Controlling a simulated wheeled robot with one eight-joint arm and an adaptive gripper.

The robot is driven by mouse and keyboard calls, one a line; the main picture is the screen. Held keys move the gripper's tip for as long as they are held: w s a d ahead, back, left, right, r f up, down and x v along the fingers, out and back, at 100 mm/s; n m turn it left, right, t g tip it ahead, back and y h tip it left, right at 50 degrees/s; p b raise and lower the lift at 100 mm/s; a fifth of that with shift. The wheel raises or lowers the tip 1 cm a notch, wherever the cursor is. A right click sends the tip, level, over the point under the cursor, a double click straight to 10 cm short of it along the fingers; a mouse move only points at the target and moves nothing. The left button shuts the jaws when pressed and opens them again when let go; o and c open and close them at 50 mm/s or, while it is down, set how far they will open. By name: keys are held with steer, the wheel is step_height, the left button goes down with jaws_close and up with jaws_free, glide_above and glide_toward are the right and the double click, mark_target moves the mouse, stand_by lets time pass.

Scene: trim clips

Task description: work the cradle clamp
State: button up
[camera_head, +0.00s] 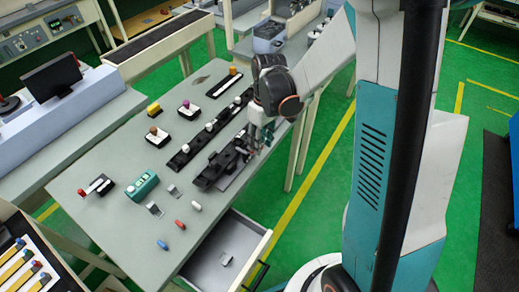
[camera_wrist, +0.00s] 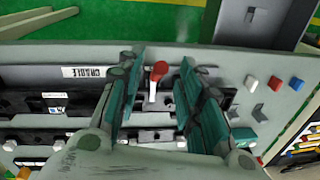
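The cradle clamp shows in the wrist view as a lever with a red knob (camera_wrist: 158,70) and a pale stem, beside a dark rail with a white cradle label (camera_wrist: 84,72). My gripper (camera_wrist: 162,82) is open, with its teal fingers on either side of the lever in that picture. There is a visible gap on both sides of the knob; I cannot tell how far it is in depth. In the head view my gripper (camera_head: 257,142) is over the right side of the table, at the black fixture (camera_head: 222,167). The red knob cannot be made out there.
The grey table (camera_head: 130,218) also holds a red-knobbed lever (camera_head: 97,186), a teal box (camera_head: 142,186) and several small coloured pieces. An open drawer (camera_head: 262,246) juts from the front edge. Another dark rail (camera_head: 184,158) lies left of the fixture.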

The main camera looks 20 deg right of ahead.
steer(key=shift+s+a+f, duration=0.1)
steer(key=shift+a+f, duration=0.05)
steer(key=shift+f, duration=1.45)
jaws_close()
steer(key=shift+b, duration=0.3)
